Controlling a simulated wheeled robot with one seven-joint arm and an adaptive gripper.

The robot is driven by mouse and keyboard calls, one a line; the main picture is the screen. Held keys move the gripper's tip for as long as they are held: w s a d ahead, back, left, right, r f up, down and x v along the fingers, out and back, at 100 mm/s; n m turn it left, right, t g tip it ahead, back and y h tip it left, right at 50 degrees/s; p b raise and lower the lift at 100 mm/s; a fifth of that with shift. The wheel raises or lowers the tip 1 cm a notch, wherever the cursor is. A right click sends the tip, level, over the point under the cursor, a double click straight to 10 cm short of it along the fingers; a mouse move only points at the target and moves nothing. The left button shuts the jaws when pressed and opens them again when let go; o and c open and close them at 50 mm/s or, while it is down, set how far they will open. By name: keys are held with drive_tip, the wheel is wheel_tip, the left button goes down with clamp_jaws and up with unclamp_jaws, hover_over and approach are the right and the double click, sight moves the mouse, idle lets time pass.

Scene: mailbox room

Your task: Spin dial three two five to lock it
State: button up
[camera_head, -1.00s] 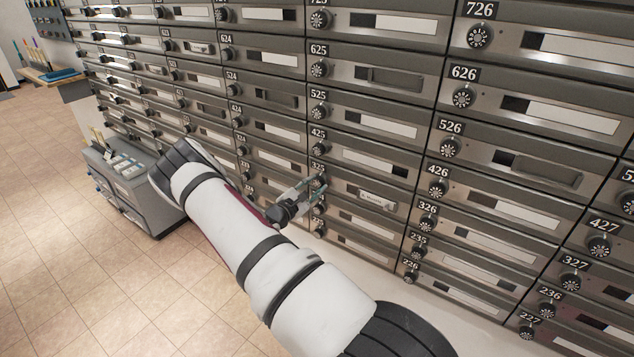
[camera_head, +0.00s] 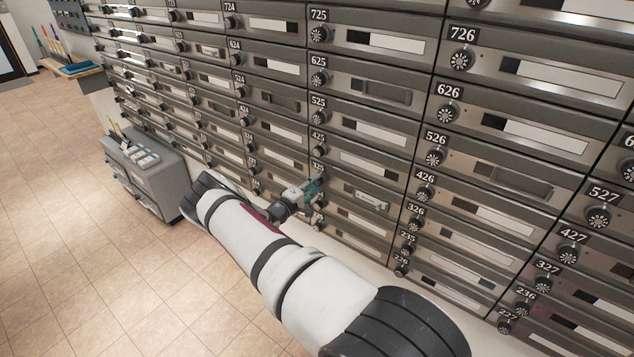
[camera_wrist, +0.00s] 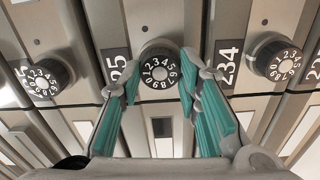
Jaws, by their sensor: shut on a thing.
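The dial of box 325 (camera_wrist: 160,69) is a round black knob with white digits, in the middle of the wrist view. A number label (camera_wrist: 118,68) ending in 25 is beside it, its first digit hard to read. My gripper (camera_wrist: 160,80) has teal finger pads on both sides of this dial and is shut on it. In the head view my gripper (camera_head: 308,192) is at the low 325 box, just under its label (camera_head: 318,167), and covers the dial. The box door is flush with the wall of boxes.
Other dials are close on both sides, one at left (camera_wrist: 45,78) and one at right (camera_wrist: 277,60) next to a label reading 234. The tiled floor (camera_head: 70,230) left of my arm is clear.

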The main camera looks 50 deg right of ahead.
drive_tip(key=m+p, duration=0.2)
drive_tip(key=m, duration=0.2)
drive_tip(key=shift+s+m, duration=0.1)
drive_tip(key=shift+m, duration=0.3)
drive_tip(key=shift+f, duration=0.1)
drive_tip(key=o, duration=1.1)
drive_tip(key=shift+o, duration=0.2)
drive_tip(key=shift+a, duration=0.4)
drive_tip(key=a, duration=1.1)
drive_tip(key=shift+s, duration=0.45)
